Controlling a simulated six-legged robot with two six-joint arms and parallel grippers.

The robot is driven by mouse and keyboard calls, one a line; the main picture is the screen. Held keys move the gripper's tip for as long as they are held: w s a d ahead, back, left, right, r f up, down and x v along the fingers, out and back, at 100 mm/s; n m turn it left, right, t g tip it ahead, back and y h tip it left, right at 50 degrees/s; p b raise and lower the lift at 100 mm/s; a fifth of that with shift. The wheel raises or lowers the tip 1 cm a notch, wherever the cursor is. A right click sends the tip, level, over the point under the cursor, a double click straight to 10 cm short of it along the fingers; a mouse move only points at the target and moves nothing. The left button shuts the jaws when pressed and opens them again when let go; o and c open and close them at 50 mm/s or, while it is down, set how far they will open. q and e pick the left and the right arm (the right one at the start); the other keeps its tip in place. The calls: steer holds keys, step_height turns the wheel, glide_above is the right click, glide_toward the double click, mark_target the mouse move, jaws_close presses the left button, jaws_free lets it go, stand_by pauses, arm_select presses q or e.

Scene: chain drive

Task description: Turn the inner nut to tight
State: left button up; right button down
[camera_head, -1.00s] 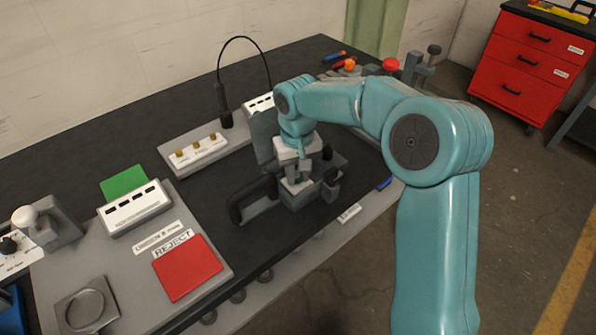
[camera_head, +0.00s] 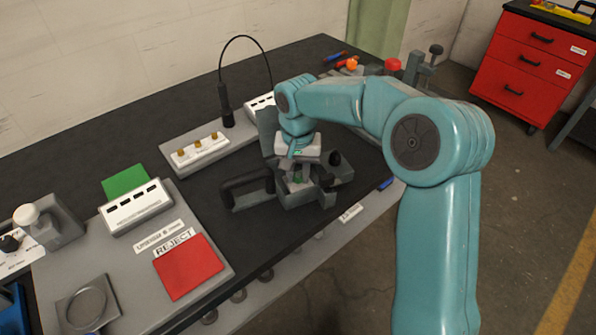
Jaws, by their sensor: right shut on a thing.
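My right gripper (camera_head: 298,178) points down from the white wrist onto a dark grey unit (camera_head: 300,198) on the black bench. Its jaws are closed on a small part at the top of that unit. The part is mostly covered by the fingers and wrist; I take it to be the inner nut, but cannot make out its shape. A dark, handle-like bracket (camera_head: 247,190) sticks out to the left of the gripper. My left gripper is out of the picture.
A red reject pad (camera_head: 188,266), green pad (camera_head: 125,181) and white slotted box (camera_head: 135,207) are nearer left. A red knob (camera_head: 392,64) is at the back right.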

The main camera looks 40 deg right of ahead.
mark_target(298, 178)
steer(key=shift+r, duration=0.1)
stand_by(0.6)
steer(key=c, duration=0.9)
jaws_free()
step_height(298, 178, up, 16)
steer(key=shift+r+p, duration=0.15)
steer(key=shift+p, duration=1.1)
